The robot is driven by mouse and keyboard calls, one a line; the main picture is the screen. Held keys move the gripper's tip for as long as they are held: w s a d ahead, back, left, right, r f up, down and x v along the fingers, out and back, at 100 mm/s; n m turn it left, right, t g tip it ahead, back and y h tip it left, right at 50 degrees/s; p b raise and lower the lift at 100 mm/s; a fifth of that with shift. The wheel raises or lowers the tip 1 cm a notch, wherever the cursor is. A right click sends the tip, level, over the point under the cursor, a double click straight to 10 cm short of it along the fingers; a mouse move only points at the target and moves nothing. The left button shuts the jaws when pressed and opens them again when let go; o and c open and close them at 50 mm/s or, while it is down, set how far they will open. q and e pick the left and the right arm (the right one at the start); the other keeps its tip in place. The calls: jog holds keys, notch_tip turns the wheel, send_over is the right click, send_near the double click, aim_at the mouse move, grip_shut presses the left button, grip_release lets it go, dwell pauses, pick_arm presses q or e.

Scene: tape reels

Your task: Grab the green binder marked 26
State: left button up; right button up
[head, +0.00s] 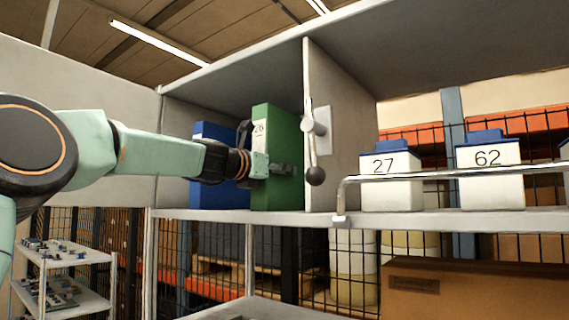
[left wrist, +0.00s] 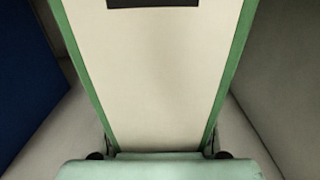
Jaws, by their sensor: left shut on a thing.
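The green binder (head: 288,130) stands upright in the shelf compartment, with a pale label reading 26 on its spine. My left gripper (head: 264,156) is shut on it, one finger on each side of the spine. In the left wrist view the binder's pale spine (left wrist: 160,80) with green edges fills the middle, close to the camera, and its dark mark is cut off at the top. My right gripper is in neither view.
A blue binder (head: 205,180) stands just left of the green one. A white divider (head: 338,140) with a ball-ended lever (head: 314,176) is close on the right. White boxes marked 27 (head: 391,192) and 62 (head: 490,185) stand behind a rail.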

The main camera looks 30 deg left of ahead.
pick_arm(q)
grip_shut()
jog(key=shift+r, duration=0.1)
